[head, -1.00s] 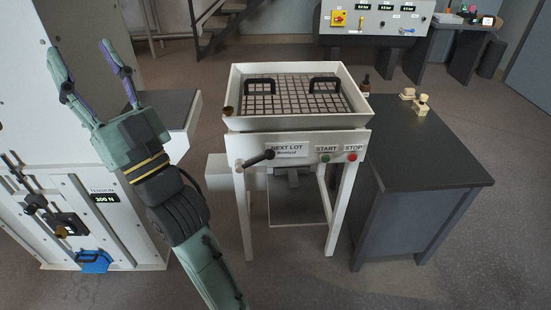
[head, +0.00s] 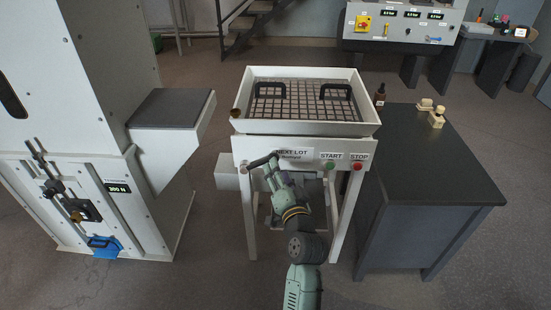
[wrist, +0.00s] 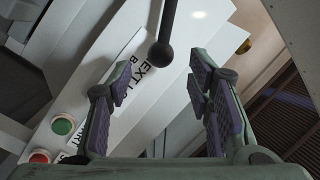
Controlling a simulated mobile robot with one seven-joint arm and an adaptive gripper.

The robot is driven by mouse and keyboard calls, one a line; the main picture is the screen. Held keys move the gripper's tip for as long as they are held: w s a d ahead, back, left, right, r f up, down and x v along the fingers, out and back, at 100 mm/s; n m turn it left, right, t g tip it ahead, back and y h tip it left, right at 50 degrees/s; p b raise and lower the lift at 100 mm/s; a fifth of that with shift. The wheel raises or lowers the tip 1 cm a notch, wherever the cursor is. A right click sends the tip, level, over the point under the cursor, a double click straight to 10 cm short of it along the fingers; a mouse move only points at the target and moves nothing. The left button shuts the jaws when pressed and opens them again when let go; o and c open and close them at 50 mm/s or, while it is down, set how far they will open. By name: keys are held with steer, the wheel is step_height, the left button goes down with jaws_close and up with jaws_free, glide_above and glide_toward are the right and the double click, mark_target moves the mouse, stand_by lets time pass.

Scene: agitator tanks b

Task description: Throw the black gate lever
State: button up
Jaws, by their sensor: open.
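The black gate lever (head: 260,161) sticks out from the white front panel of the tray machine, at the left of the NEXT LOT label (head: 294,154). In the wrist view it is a dark rod ending in a ball (wrist: 160,55). My gripper (head: 271,171) is open in front of the panel, at the lever. In the wrist view the gripper's purple-padded fingers (wrist: 163,72) stand apart, with the ball end in the gap between their tips, apparently touching neither. How deep the ball lies between them I cannot tell.
A green START button (head: 330,165) and a red STOP button (head: 357,166) sit right of the lever. A tray with a grid (head: 305,126) tops the machine. A dark cabinet (head: 440,175) stands close on the right. A white machine with a blue handle (head: 104,246) stands left.

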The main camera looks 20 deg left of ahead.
mark_target(260, 163)
steer(key=x, duration=0.5)
steer(key=shift+w+a+p, duration=0.1)
steer(key=shift+w+p, duration=0.1)
steer(key=shift+p, duration=0.2)
steer(key=shift+c, duration=0.5)
jaws_close()
